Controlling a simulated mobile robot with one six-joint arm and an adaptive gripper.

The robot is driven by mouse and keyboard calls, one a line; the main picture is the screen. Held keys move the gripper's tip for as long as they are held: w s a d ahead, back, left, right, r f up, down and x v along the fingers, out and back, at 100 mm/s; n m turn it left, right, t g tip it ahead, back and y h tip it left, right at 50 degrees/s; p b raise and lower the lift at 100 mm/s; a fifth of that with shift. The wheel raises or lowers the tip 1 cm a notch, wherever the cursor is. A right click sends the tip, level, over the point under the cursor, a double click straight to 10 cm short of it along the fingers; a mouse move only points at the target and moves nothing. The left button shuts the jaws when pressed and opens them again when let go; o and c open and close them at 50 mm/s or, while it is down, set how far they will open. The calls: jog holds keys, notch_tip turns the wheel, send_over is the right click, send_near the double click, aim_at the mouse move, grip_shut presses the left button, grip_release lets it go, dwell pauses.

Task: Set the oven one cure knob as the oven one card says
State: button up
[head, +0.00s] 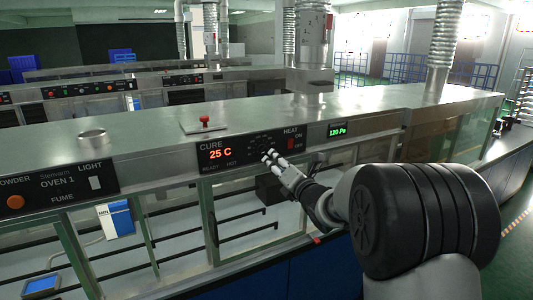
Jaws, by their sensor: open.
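The oven one cure panel (225,154) is a black strip on the front of the steel unit. Its red display (220,154) reads 25 C. The cure knob (260,142) is dark, right of the display, with small marks around it; its pointer is too small to read. My gripper (269,154) is open, with its pale fingertips just in front of the knob's lower right. I cannot tell if they touch it. The OVEN 1 label (58,182) is on the panel at left. I cannot make out an oven one card.
A red HEAT switch (291,144) sits close right of my gripper, and a green display (337,131) reads 120 Pa. A red button (205,120) stands on the top. A blue and white box (117,219) is behind the glass. Glass doors lie below the panel.

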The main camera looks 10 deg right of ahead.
aim_at(265, 151)
jog(key=x, duration=0.9)
jog(key=shift+p, duration=0.35)
jog(key=shift+s, duration=0.1)
jog(key=shift+c, duration=0.2)
grip_shut()
